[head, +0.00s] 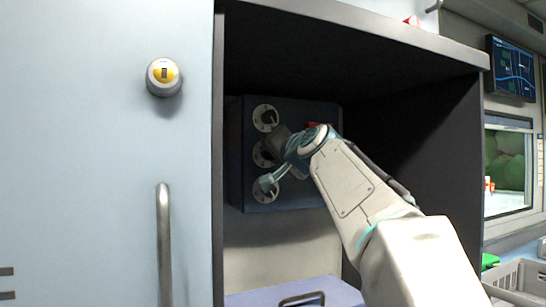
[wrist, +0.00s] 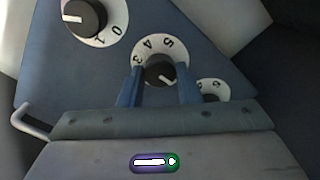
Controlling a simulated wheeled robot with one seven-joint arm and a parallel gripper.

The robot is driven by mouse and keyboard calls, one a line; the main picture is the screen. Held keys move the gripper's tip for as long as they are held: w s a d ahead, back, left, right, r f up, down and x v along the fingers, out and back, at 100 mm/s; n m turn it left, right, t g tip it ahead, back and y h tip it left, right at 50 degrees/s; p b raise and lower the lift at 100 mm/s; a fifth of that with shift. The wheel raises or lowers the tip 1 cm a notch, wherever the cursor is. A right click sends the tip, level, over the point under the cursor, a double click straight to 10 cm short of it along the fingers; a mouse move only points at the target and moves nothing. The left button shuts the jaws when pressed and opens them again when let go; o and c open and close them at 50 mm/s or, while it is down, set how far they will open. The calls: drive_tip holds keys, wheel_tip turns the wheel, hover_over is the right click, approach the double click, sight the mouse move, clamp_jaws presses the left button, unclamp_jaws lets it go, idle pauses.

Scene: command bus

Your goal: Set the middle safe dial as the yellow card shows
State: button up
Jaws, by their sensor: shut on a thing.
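A dark blue safe (head: 300,192) stands inside the open cabinet, with three dials in a column: top dial (head: 265,118), middle dial (head: 262,154) and bottom dial (head: 265,190). My gripper (head: 274,162) is in front of the middle one, partly hiding it. In the wrist view my gripper (wrist: 159,90) has one finger on each side of the middle dial's black knob (wrist: 160,72) and is shut on it. The knob's white mark points to the lower right; 3, 4 and 5 show on its upper rim. I see no yellow card in either view.
The light blue cabinet door (head: 100,150) is at the left, with a long handle (head: 164,240) and a round yellow-and-grey fitting (head: 163,76). A dark side wall (head: 440,150) is close right of my arm. A lilac drawer front (head: 270,297) lies below the safe.

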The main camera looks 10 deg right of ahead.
idle(0.3)
drive_tip(key=o, duration=1)
drive_tip(key=shift+c, duration=0.2)
drive_tip(key=shift+s, duration=0.1)
drive_tip(key=s+d+b, duration=0.2)
drive_tip(key=s, duration=1.1)
drive_tip(key=shift+s+d, duration=0.15)
drive_tip(key=shift+d, duration=0.2)
